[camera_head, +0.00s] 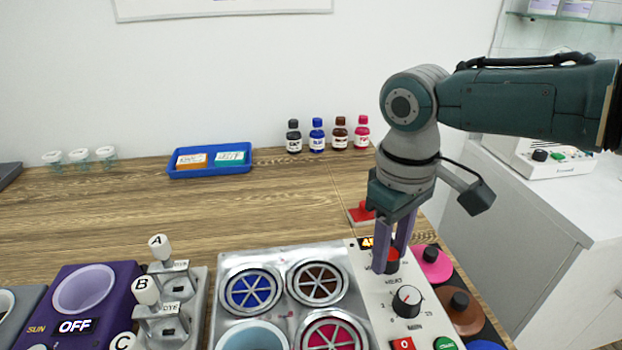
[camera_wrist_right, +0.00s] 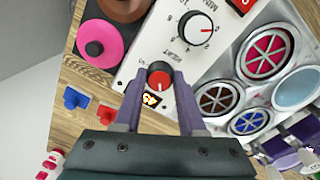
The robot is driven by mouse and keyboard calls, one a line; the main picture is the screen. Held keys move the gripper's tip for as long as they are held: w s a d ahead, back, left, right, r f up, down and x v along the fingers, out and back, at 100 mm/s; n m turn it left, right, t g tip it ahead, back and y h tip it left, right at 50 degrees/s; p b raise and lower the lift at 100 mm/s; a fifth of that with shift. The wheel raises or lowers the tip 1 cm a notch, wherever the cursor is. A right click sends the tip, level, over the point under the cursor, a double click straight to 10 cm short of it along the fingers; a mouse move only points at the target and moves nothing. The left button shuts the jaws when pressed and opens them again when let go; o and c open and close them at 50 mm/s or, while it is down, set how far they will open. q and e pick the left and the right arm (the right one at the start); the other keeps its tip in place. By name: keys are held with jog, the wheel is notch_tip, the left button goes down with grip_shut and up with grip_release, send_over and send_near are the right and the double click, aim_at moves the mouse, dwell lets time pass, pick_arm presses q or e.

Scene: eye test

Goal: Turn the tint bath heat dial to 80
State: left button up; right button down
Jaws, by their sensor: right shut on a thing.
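The tint bath (camera_head: 228,300) is a metal unit with several round wells, some with slotted covers, and a white control panel (camera_head: 372,300) at its right. The red heat dial (camera_head: 392,262) is at the far end of this panel; it also shows in the right wrist view (camera_wrist_right: 160,80), with a white pointer mark. My right gripper (camera_head: 390,256) comes down from above and is shut on the heat dial, one purple finger on each side. A lit orange display (camera_head: 366,242) beside the dial is partly hidden by a finger; its first digit looks like 4. My left gripper is not in view.
A black minutes dial (camera_head: 407,301), a red switch (camera_head: 402,344) and a green button (camera_head: 445,343) sit nearer on the panel. Pink (camera_head: 434,264) and brown (camera_head: 465,312) lids stand close on the right. Bottles (camera_head: 317,135) and a blue tray (camera_head: 210,170) are at the back.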

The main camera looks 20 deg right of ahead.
jog(key=m+p, duration=0.1)
jog(key=m, duration=0.2)
jog(key=shift+a+r, duration=0.1)
jog(key=shift+r, duration=0.05)
jog(key=m+p, duration=0.1)
jog(key=m, duration=0.2)
jog(key=shift+m+p, duration=0.3)
jog(key=shift+p, duration=0.05)
jog(key=m, duration=0.3)
jog(key=shift+w+p, duration=0.1)
jog(key=shift+p, duration=0.25)
jog(key=shift+m, duration=2.1)
jog(key=shift+c, duration=2.4)
grip_release()
